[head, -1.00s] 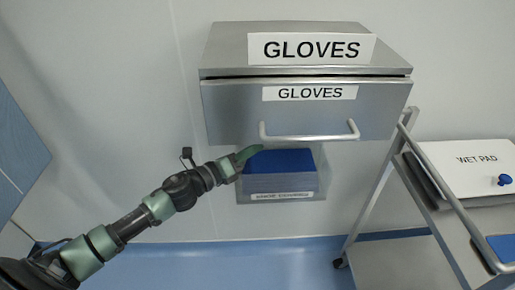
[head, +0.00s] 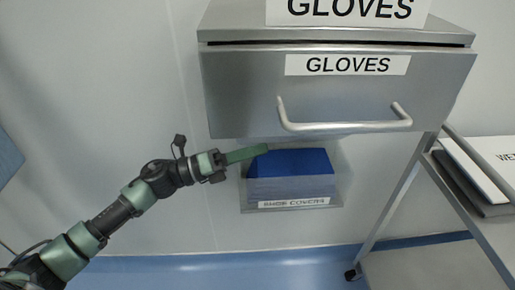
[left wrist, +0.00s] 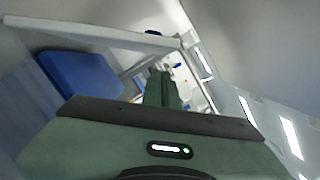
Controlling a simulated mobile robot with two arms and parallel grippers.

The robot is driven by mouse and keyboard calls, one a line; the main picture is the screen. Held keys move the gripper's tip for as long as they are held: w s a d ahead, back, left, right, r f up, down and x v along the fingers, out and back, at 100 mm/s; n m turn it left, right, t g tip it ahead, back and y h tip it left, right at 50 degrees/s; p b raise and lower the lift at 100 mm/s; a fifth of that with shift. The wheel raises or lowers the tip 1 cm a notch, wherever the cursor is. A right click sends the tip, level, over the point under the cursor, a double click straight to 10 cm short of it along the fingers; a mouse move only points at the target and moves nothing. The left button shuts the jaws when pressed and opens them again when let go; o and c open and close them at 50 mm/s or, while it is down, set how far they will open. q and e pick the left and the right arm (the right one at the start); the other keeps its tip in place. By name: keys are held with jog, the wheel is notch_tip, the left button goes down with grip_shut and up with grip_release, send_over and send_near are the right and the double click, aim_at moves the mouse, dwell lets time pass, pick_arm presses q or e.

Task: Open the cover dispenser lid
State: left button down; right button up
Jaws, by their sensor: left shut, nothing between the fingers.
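The shoe cover dispenser (head: 290,188) is a clear box with a blue lid (head: 292,163) and a "SHOE COVERS" label, on the wall below the gloves cabinet. The lid looks closed. My left gripper (head: 262,150) is shut and empty, its green fingers at the lid's upper left edge; I cannot tell whether they touch it. In the left wrist view, the shut fingers (left wrist: 162,88) point ahead, with a blue surface (left wrist: 80,82), probably the lid, to their left. My right gripper is not in view.
The steel gloves cabinet (head: 240,85) with a pale bar handle (head: 345,125) hangs just above the dispenser. A metal cart (head: 385,215) with a white pad box (head: 490,160) stands at the right.

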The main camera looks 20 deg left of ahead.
pick_arm(q)
jog(key=x, duration=0.7)
jog(key=shift+w+d+p, duration=0.25)
jog(key=shift+d+p, duration=0.05)
jog(key=shift+p, duration=0.1)
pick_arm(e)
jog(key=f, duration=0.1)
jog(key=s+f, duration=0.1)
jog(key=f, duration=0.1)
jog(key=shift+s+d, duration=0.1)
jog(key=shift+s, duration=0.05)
